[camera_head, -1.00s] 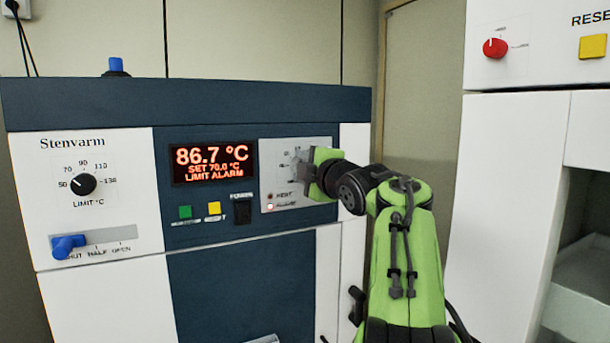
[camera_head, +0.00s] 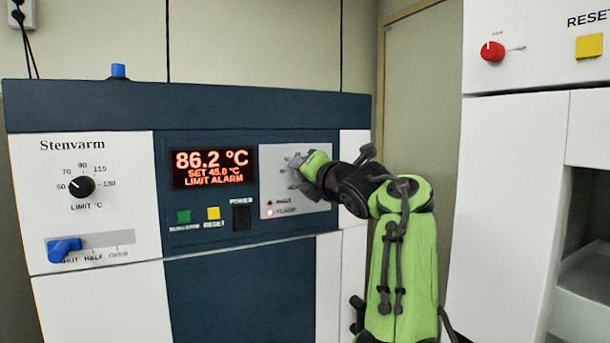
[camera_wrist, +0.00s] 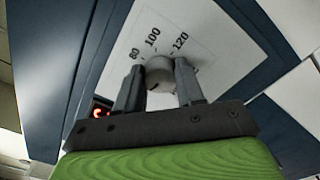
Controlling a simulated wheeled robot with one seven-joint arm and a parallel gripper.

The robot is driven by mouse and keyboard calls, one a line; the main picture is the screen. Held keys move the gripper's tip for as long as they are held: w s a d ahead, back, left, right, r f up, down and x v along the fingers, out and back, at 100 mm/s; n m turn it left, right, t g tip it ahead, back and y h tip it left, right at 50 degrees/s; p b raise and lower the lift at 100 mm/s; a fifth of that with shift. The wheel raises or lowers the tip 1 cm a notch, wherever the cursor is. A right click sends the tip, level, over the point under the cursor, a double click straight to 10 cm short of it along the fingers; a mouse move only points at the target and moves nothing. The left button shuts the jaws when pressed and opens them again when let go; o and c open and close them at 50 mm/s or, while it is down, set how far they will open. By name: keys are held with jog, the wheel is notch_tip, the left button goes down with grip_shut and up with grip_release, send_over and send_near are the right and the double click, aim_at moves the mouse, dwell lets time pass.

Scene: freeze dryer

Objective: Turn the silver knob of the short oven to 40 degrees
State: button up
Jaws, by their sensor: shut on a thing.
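The short oven (camera_head: 90,221) is a white and dark blue cabinet marked Stenvarm. Its display (camera_head: 213,166) reads 86.2 °C, SET 45.0 °C and LIMIT ALARM. The silver knob (camera_wrist: 159,72) shows in the wrist view between my two fingers, with the marks 80, 100 and 120 on the dial panel beyond it. My gripper (camera_wrist: 158,86) is shut on the knob, one finger on each side. In the head view my gripper (camera_head: 303,172) is at the silver panel (camera_head: 280,207) and hides most of the knob and its scale.
A black limit knob (camera_head: 82,186) and a blue lever (camera_head: 64,249) are on the oven's left. Green (camera_head: 183,217) and yellow (camera_head: 213,213) buttons and a black power switch (camera_head: 242,217) lie below the display. A white cabinet with a red knob (camera_head: 493,51) stands at right.

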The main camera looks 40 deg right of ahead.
jog(key=shift+f+n, duration=0.15)
jog(key=shift+n, duration=1.05)
jog(key=o, duration=1)
jog(key=shift+o, duration=0.2)
jog(key=b+v, duration=0.3)
jog(key=v, duration=1.2)
jog(key=shift+s, duration=0.35)
jog(key=shift+a, duration=0.15)
